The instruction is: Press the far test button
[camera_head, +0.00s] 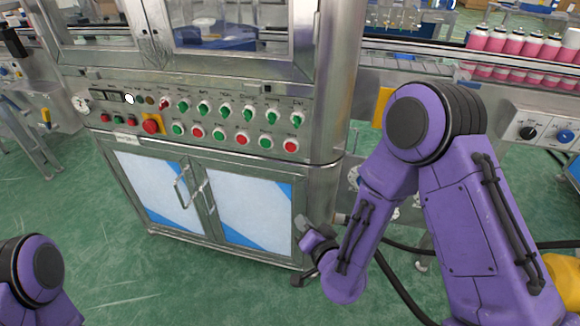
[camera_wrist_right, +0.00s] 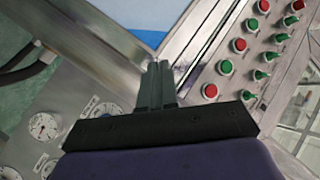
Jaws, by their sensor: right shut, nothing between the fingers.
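A steel machine's control panel (camera_head: 215,122) carries a row of green-handled switches (camera_head: 225,110) above a row of round green and red buttons (camera_head: 242,139). I cannot tell which one is the far test button. In the right wrist view the red and green buttons (camera_wrist_right: 225,67) lie to the right, apart from the fingers. My right gripper (camera_head: 302,226) is shut and empty, below the panel's right end and in front of the cabinet's right side. Its fingers (camera_wrist_right: 158,78) also show in the right wrist view. Only a left arm link shows at lower left; my left gripper is out of view.
A red emergency button (camera_head: 151,126) on yellow sits at the panel's left. Cabinet doors with a handle (camera_head: 184,188) are below. Gauges (camera_wrist_right: 45,127) are left of the fingers.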

